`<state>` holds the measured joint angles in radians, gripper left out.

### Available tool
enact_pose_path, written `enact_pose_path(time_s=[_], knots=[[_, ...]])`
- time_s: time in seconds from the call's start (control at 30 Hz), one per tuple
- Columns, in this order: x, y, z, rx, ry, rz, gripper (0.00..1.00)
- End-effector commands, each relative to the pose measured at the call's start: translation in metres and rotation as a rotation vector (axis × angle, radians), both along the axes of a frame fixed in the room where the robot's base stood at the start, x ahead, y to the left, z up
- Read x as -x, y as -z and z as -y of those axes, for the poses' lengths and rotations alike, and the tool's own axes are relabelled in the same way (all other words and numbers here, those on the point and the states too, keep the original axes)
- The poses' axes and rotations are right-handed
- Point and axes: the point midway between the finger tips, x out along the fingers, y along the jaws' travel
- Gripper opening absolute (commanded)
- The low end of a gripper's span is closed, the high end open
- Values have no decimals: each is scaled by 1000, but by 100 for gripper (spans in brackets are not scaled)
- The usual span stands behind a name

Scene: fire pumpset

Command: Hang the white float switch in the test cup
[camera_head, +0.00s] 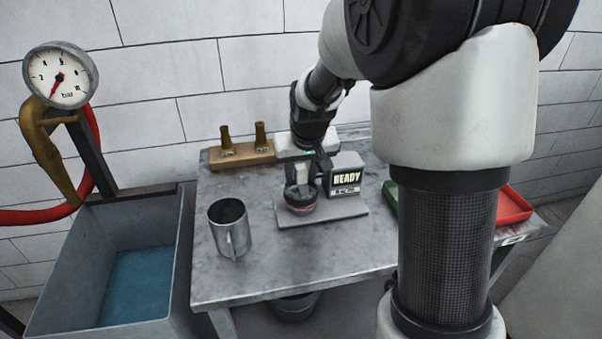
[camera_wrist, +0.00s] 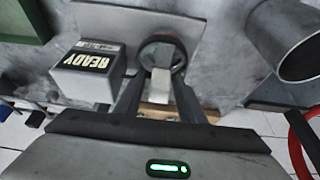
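The test cup (camera_head: 302,199) is a small dark cup with a reddish band, standing on a grey plate. It also shows in the wrist view (camera_wrist: 151,50). The white float switch (camera_wrist: 160,86) is a pale upright piece between my fingers, its far end at the cup's mouth. It also shows in the head view (camera_head: 303,174). Its lower part is hidden in or behind the cup. My gripper (camera_wrist: 160,84) is just above the cup, with its two dark fingers spread on either side of the switch; narrow gaps seem to show beside it.
A box with a READY display (camera_head: 346,177) stands close right of the cup. A metal mug (camera_head: 229,229) stands to the left on the table (camera_head: 300,266). A wooden block with two brass fittings (camera_head: 241,153) is behind. A water tank (camera_head: 60,250) is left; a red tray (camera_head: 514,205) is right.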

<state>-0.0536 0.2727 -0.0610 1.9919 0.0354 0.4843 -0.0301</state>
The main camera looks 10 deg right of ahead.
Motion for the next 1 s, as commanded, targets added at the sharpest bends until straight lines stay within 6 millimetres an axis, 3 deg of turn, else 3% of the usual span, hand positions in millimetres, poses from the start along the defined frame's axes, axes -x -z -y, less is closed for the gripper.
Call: enact_pose_path(time_s=[0.23, 0.37, 0.8, 1.0], knots=[[1, -2, 0, 0, 0, 0, 43], [5, -16, 0, 0, 0, 2, 43], [45, -112, 0, 0, 0, 6, 43], [59, -145, 0, 0, 0, 3, 43]])
